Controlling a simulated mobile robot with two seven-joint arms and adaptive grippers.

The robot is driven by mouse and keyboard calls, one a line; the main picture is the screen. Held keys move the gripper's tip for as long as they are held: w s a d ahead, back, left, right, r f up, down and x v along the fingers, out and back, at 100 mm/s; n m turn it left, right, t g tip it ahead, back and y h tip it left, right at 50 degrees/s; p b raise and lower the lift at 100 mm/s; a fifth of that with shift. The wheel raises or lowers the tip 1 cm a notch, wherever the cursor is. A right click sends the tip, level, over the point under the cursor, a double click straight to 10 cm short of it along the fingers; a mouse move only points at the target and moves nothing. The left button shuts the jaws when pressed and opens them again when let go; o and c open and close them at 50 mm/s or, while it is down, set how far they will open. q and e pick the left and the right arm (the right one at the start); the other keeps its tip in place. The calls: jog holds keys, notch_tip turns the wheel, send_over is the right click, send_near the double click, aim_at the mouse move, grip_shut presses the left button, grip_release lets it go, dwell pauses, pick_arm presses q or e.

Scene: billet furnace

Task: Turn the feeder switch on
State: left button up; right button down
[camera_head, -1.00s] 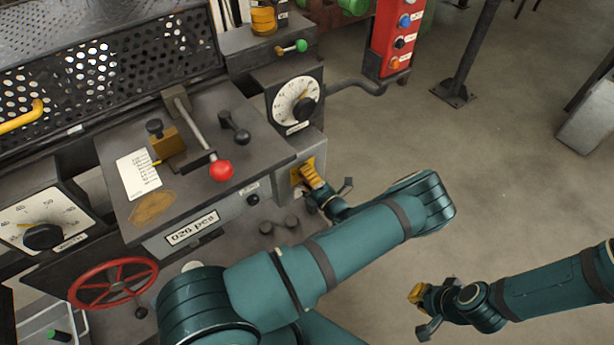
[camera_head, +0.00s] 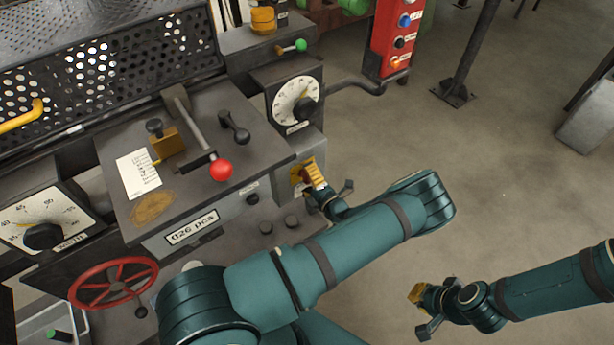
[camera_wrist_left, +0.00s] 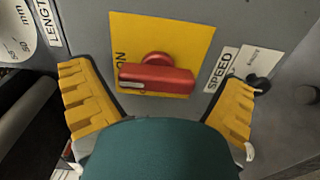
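The feeder switch (camera_wrist_left: 157,77) is a red rotary handle on a yellow plate (camera_wrist_left: 190,40) in the left wrist view. Its bar lies nearly level, and "ON" is printed at the plate's left. In the head view the yellow plate (camera_head: 297,181) is partly hidden by my left gripper (camera_head: 315,176). The left gripper's yellow fingers stand wide apart on either side of the switch, with nothing visibly held. Whether they touch the panel cannot be told. My right gripper (camera_head: 418,294) hangs over the floor at lower right, away from the machine; its opening is unclear.
A dial (camera_head: 296,101) sits above the switch. A red-knobbed lever (camera_head: 221,170) stands on the machine top, and a red handwheel (camera_head: 113,284) is at lower left. A red button box (camera_head: 396,38) stands behind. The floor at right is mostly clear.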

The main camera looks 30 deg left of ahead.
pick_arm(q)
jog(key=shift+r, duration=0.1)
jog(key=v, duration=1.2)
dwell(0.4)
